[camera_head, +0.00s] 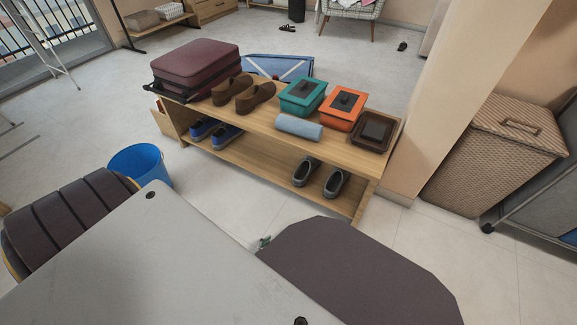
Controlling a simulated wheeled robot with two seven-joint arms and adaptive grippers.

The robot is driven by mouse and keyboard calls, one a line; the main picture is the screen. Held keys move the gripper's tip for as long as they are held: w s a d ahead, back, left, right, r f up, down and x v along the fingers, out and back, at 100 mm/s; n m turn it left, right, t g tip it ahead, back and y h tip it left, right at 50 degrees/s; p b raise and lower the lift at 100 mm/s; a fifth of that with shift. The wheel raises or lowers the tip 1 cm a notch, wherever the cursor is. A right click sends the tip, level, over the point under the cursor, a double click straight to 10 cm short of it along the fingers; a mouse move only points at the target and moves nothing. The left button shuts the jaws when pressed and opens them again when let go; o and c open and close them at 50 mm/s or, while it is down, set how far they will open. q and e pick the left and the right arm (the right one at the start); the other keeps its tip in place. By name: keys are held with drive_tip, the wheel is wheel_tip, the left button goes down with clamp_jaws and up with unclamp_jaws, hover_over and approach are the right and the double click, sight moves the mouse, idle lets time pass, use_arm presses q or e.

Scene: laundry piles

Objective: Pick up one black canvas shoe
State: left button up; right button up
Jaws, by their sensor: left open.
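A pair of black canvas shoes with pale soles sits side by side on the lower shelf of the wooden rack, towards its right end. The left shoe (306,171) and the right shoe (336,182) are apart, under the upper board. Only a small piece of my left gripper (264,241) seems to show, at the edge of the large grey and dark shapes in front. It is open, nearer to me than the rack and apart from the shoes. My right gripper is not in view.
The wooden rack (250,152) bears a maroon suitcase (195,68), brown shoes (243,91), a teal box (302,96), an orange box (343,110), a blue roll (299,127) and a brown tray (373,132). Blue shoes (214,131) sit below. A blue bin (142,165) stands left, a wicker hamper (490,150) right.

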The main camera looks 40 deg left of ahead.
use_arm(q)
drive_tip(key=shift+w+f, duration=0.1)
drive_tip(key=shift+w, duration=0.2)
drive_tip(key=c, duration=1.2)
drive_tip(key=shift+c, duration=0.2)
drive_tip(key=shift+r, duration=0.2)
